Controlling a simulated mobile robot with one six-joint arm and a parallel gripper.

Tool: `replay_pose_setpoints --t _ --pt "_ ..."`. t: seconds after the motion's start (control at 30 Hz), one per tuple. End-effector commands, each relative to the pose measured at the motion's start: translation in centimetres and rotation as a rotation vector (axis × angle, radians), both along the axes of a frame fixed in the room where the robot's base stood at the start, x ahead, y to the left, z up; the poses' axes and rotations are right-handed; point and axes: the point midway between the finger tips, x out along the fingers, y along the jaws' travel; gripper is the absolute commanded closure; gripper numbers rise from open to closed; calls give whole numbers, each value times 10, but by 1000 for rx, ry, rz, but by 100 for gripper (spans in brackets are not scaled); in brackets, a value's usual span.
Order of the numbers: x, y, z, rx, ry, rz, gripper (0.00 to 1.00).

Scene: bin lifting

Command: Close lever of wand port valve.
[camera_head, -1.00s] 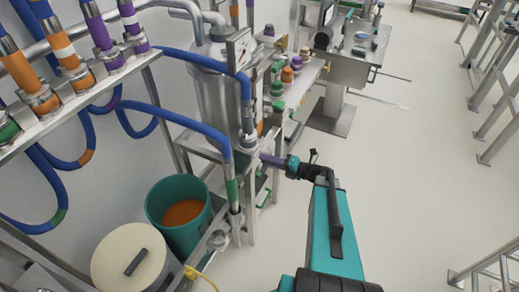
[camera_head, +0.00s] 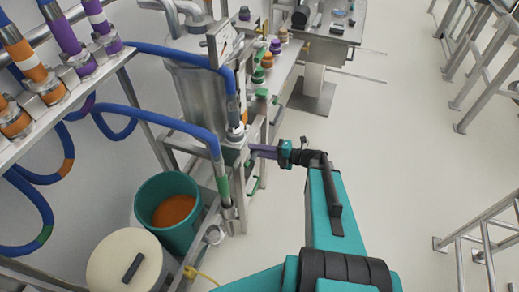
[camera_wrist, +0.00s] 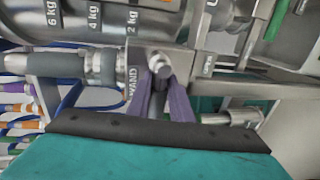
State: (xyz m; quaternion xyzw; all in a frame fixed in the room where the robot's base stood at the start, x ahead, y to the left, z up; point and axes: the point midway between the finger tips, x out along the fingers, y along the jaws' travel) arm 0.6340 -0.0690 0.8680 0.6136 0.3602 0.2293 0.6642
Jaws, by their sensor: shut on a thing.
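The wand port valve sits at the base of the metal tank (camera_head: 195,95), beside a plate with the label "WAND" (camera_wrist: 131,84) in the wrist view. My gripper (camera_head: 258,151) reaches in from the right at the tank's lower frame. In the wrist view its two purple fingers (camera_wrist: 160,85) are close on either side of a small metal piece (camera_wrist: 161,70), which seems to be the valve's lever. The fingers hide much of this piece, so its exact angle is hard to tell.
A teal bucket (camera_head: 188,188) with orange contents and a pale lidded drum (camera_head: 108,256) stand at lower left. Blue hoses (camera_head: 165,113) hang in front of the tank. A shelf with several bottles (camera_head: 268,61) lies behind. Open floor (camera_head: 400,140) is at right.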

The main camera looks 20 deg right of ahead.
Motion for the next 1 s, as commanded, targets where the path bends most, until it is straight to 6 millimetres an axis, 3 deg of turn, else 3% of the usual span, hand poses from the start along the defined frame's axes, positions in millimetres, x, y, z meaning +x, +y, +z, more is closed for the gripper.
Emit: replay_pose_setpoints --t 0.27,0.3,0.4,0.77,1.0 --pt "3 6 1 4 1 2 100" --pt "3 7 1 4 2 4 77" --pt "3 9 1 3 1 9 62" --pt "1 11 0 1 1 15 62" --pt "-7 1 1 1 0 13 62"
